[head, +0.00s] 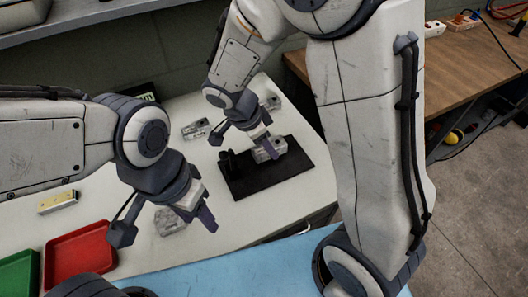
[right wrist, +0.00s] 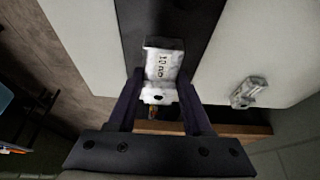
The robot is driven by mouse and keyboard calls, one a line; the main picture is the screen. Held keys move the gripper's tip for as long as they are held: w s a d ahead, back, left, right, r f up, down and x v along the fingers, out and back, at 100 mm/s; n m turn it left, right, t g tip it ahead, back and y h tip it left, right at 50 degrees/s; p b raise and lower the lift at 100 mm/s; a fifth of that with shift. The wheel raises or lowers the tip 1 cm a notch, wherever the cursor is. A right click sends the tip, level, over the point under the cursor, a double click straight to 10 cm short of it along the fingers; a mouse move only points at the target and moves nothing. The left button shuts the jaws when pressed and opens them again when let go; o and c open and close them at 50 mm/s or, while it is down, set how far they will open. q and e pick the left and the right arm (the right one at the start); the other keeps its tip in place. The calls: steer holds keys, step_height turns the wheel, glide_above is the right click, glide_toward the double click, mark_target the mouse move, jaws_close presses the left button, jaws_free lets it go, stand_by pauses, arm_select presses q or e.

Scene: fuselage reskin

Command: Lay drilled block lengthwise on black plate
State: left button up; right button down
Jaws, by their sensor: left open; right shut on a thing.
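The drilled block is a grey-white metal block (head: 270,149) with a row of small dark holes on its face, seen in the right wrist view (right wrist: 162,66). My right gripper (head: 262,142) is shut on it, with a finger on each side, as the right wrist view (right wrist: 158,95) also shows. The block is over the black plate (head: 245,185), towards its far right part. I cannot tell whether it touches the plate. The black plate also shows in the right wrist view (right wrist: 200,18). My left gripper (head: 208,222) is open and empty near the table's front.
Other grey metal blocks stand on the white table (head: 120,200): one left of the plate (head: 195,129), one behind (head: 272,102), one beside my left gripper (head: 170,222). A red tray (head: 80,252), a green tray (head: 20,272) and a yellow-white piece (head: 58,202) lie left.

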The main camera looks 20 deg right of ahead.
mark_target(264, 163)
steer(key=shift+w+a+f, duration=0.25)
steer(key=shift+a+f, duration=0.1)
steer(key=shift+f, duration=1.95)
steer(key=shift+f, duration=0.15)
steer(key=shift+c, duration=1.6)
jaws_free()
